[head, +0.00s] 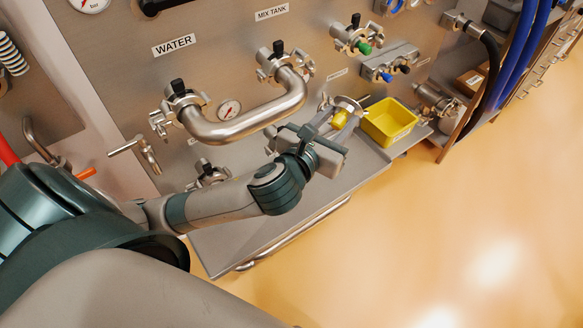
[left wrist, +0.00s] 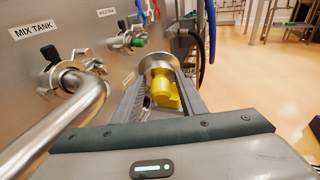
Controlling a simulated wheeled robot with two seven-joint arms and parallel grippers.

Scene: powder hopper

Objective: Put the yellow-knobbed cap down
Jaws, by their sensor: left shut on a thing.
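The yellow-knobbed cap shows in the head view as a yellow knob (head: 341,118) with a round metal disc behind it. In the left wrist view its yellow knob (left wrist: 166,92) sits between the fingers, with the steel disc (left wrist: 158,63) beyond. My left gripper (head: 338,121) is shut on the knob, and the fingers also show in the left wrist view (left wrist: 160,98). The cap is close to the panel, left of the yellow bin; I cannot tell whether it touches anything. My right gripper is not in view.
A yellow bin (head: 389,122) stands on the steel shelf (head: 240,236) under the panel. A bent steel pipe (head: 245,124) joins the ports labelled WATER and MIX TANK, left of my gripper. Valves with green and blue parts (head: 362,46) are above. The floor at right is clear.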

